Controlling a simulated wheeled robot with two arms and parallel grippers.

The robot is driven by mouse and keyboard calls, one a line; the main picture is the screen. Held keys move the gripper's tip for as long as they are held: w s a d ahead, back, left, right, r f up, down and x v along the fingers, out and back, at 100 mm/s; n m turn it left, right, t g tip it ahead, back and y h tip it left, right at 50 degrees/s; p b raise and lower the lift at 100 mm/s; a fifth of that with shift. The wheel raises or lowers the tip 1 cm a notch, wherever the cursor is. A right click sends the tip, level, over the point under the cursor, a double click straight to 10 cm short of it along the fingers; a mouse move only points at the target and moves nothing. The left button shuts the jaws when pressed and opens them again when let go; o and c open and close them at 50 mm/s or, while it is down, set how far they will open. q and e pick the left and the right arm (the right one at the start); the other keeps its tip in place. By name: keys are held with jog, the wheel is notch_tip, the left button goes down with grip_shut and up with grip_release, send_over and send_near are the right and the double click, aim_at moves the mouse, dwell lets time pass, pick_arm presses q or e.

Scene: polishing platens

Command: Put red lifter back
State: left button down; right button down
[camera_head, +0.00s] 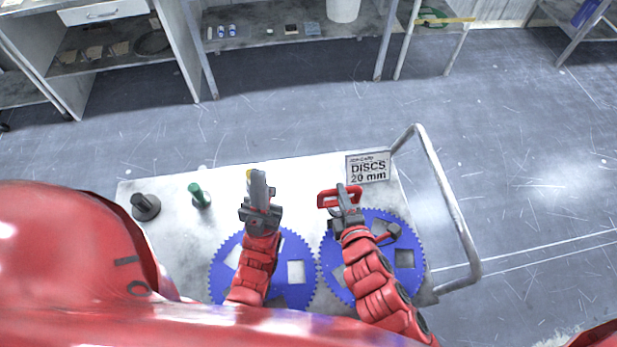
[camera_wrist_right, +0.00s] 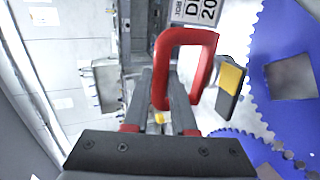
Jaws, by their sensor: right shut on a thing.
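The red lifter (camera_head: 326,197), a red loop-shaped handle, is held in my right gripper (camera_head: 345,192) above the white cart top. In the right wrist view the lifter (camera_wrist_right: 207,40) stands between the two fingers of my right gripper (camera_wrist_right: 172,95), which are shut on it. My left gripper (camera_head: 259,182) is over the middle of the cart; I cannot tell whether its fingers are open or shut. Blue toothed discs lie below the arms, a left disc (camera_head: 221,272) and a right disc (camera_head: 405,235), each with square cut-outs.
The white cart top (camera_head: 225,215) has a dark round knob (camera_head: 145,206) and a green-topped peg (camera_head: 198,194) at left. A metal handle rail (camera_head: 447,205) bounds the right side. Shelves stand far behind.

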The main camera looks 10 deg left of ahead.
jog(key=w+a+f+p, duration=0.4)
jog(key=w+a, duration=0.3)
jog(key=a, duration=0.2)
jog(key=shift+a+f+p, duration=0.25)
jog(key=shift+p, duration=0.5)
jog(key=c, duration=0.7)
grip_release()
jog(key=shift+c, duration=0.2)
